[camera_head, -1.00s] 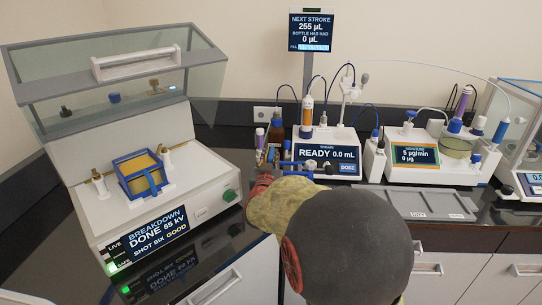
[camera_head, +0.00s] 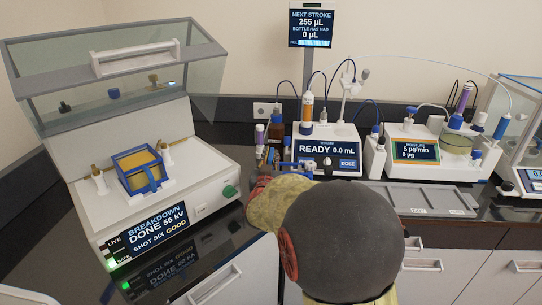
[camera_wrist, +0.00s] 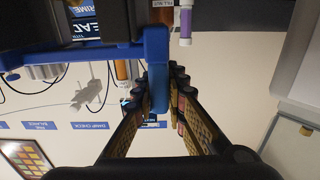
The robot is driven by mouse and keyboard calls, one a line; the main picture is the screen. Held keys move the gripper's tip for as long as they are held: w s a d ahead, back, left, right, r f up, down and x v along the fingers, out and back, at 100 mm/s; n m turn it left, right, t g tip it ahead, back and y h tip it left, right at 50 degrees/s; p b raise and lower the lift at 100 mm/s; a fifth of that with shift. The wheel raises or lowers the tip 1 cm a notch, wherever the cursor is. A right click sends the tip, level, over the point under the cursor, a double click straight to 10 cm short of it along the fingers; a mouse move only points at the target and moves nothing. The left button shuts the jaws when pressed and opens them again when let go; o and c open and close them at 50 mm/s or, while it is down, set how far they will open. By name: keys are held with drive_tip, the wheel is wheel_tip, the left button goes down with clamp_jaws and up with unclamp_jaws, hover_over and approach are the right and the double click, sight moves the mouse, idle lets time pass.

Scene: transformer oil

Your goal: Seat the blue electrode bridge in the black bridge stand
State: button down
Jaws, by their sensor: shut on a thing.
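My gripper (camera_wrist: 155,110) is shut on the blue electrode bridge (camera_wrist: 156,75), as the wrist view shows. A narrow blue upright part of the bridge lies between the fingers, and a blue bar runs left from it. In the head view my gripper is mostly behind my own round grey arm joint. Small blue parts (camera_head: 291,162) show just beyond it, in front of the dosing unit; I cannot tell whether they belong to the bridge. I cannot pick out the black bridge stand in either view.
The breakdown tester (camera_head: 205,193) stands at left with its lid raised and a blue-framed amber cell (camera_head: 137,167) inside. The titrate unit (camera_head: 327,148) and moisture unit (camera_head: 410,152) stand behind. A brown bottle (camera_head: 276,130) is near my gripper. A grey tray (camera_head: 430,199) lies at right.

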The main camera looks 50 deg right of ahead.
drive_tip(key=c, duration=1.7)
unclamp_jaws()
drive_tip(key=shift+f, duration=0.1)
drive_tip(key=shift+c, duration=0.2)
drive_tip(key=shift+f, duration=0.2)
drive_tip(key=v, duration=1.2)
drive_tip(key=shift+r, duration=0.15)
